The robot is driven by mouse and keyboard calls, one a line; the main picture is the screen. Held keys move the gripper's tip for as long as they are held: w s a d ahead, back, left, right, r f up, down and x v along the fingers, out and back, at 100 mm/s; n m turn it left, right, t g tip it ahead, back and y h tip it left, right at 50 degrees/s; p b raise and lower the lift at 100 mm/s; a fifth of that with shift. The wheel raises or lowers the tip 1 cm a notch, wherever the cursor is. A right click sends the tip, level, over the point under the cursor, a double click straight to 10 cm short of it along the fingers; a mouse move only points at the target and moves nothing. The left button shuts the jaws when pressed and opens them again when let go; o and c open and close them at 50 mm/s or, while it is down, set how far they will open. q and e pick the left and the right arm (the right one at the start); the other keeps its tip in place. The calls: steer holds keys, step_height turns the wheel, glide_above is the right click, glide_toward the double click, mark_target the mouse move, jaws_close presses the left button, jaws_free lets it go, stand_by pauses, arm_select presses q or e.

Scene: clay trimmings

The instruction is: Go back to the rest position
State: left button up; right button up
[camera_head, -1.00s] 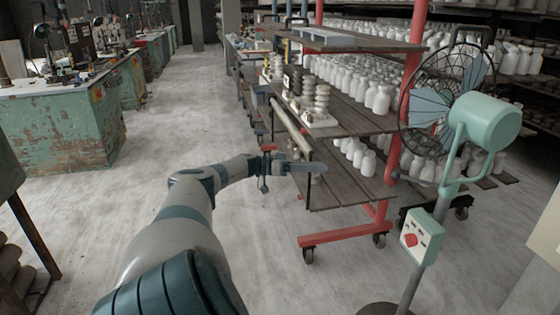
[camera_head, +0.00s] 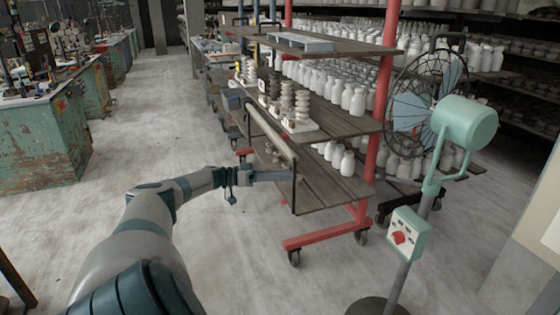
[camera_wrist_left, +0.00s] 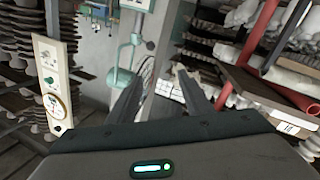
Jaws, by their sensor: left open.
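My left gripper (camera_head: 284,175) is at the end of the outstretched left arm, in front of the left end of the cart's lower shelf in the head view. In the left wrist view its two fingers (camera_wrist_left: 157,92) stand apart with nothing between them, so it is open and empty. Whether it touches the cart cannot be told from the head view. My right gripper is not in view.
A cart (camera_head: 318,242) with red frame and wooden shelves carries white bottles and stacked pieces, close beyond my left gripper. A green pedestal fan (camera_head: 466,123) stands at right. A worn green workbench (camera_head: 40,145) stands at left. Open concrete floor (camera_head: 150,95) lies between.

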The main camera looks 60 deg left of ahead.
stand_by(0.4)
